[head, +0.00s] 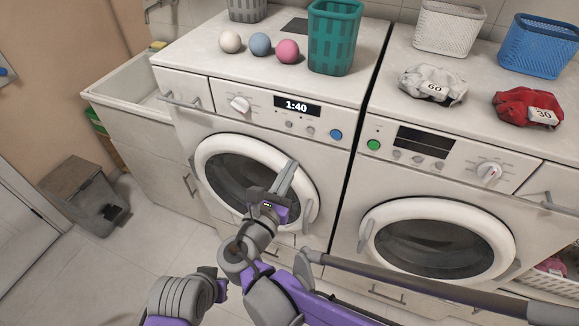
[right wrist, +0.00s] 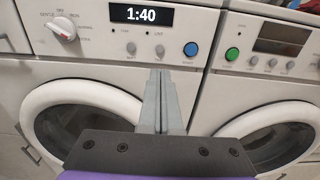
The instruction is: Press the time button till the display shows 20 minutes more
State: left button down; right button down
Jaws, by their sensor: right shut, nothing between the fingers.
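The left washing machine's display (head: 297,106) reads 1:40, and it reads the same in the right wrist view (right wrist: 142,14). Two small grey buttons sit below it, a left one (head: 289,124) and a right one (head: 310,131); their labels are too small to read surely. A round blue button (head: 336,134) is to their right. My right gripper (head: 291,164) is shut and empty, in front of the round door and below the buttons. In the right wrist view its fingertips (right wrist: 160,72) point up toward the panel, apart from the buttons. My left gripper is not in view.
A dial (head: 240,104) is left of the display. The right machine has a dark display (head: 426,140) and a green button (head: 374,145). A teal basket (head: 334,38), several balls and bundles marked 60 (head: 433,84) and 30 (head: 527,108) sit on top.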

aim_at(311, 130)
jog(key=x, duration=1.1)
jog(key=shift+p, duration=0.4)
jog(key=shift+w+d, duration=0.15)
jog(key=shift+w, duration=0.35)
jog(key=shift+r, duration=0.2)
